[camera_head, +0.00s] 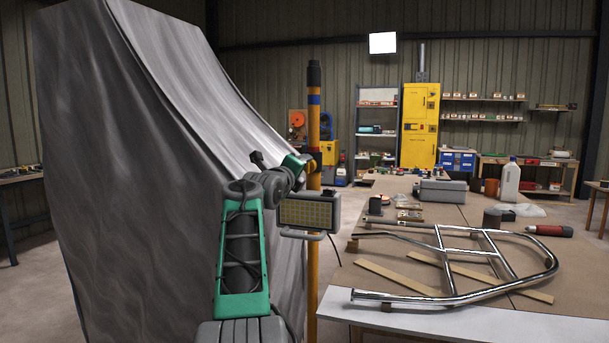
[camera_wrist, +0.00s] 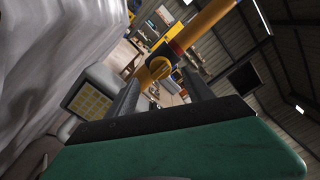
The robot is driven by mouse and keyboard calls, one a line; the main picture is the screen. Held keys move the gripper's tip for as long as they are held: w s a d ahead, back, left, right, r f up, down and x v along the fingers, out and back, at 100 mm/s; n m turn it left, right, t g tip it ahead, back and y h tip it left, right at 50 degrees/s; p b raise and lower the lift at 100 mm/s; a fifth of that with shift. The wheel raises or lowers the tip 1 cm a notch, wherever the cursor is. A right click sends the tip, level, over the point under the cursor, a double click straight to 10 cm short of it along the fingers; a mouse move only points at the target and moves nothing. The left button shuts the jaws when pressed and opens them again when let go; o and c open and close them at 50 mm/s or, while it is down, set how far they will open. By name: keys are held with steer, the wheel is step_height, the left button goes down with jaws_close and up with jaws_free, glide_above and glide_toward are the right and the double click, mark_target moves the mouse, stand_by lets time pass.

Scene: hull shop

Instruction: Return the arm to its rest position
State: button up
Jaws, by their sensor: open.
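My arm rises from the bottom of the head view, with its green and grey links bent toward the yellow pole (camera_head: 314,250). My gripper (camera_head: 305,163) is at the pole, near a dark and red fitting; its fingers are small and partly hidden there. In the wrist view my gripper (camera_wrist: 160,85) has its two dark fingers apart. The yellow pole (camera_wrist: 205,22) and a round yellow part (camera_wrist: 154,72) show beyond and between them. I cannot tell whether they touch.
A work light (camera_head: 308,212) hangs on the pole, close to my arm. A grey draped sheet (camera_head: 140,170) fills the left. At right, a bench (camera_head: 400,265) holds a chrome tube frame (camera_head: 455,293), a white bottle (camera_head: 510,180) and a grey case (camera_head: 443,190).

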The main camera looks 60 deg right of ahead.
steer(key=shift+s+a, duration=0.15)
steer(key=shift+a, duration=0.85)
